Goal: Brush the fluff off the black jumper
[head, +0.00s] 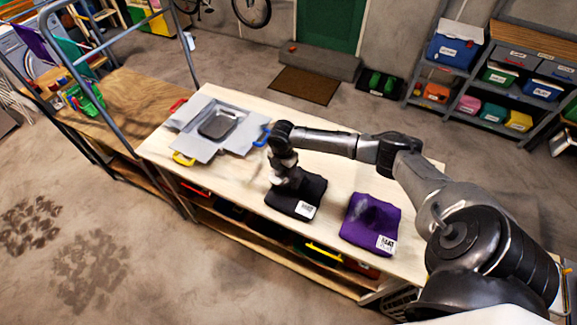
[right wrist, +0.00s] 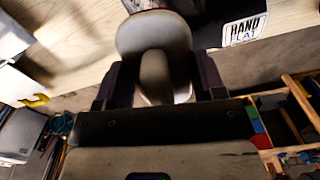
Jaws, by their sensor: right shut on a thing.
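The black jumper (head: 312,190) lies folded on the pale worktop, with a white label at its front edge. Its dark cloth and label also show at the top of the right wrist view (right wrist: 205,35). My right gripper (head: 287,178) is over the jumper's upper left part, pointing down. In the right wrist view its two dark fingers (right wrist: 158,85) are shut on a pale, rounded brush (right wrist: 153,35). I cannot tell whether the brush touches the cloth. The gripper hides part of the jumper, and I cannot make out fluff on it. My left gripper is not in view.
A folded purple jumper (head: 368,222) with a white label lies to the right. Bare wood separates box and black jumper.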

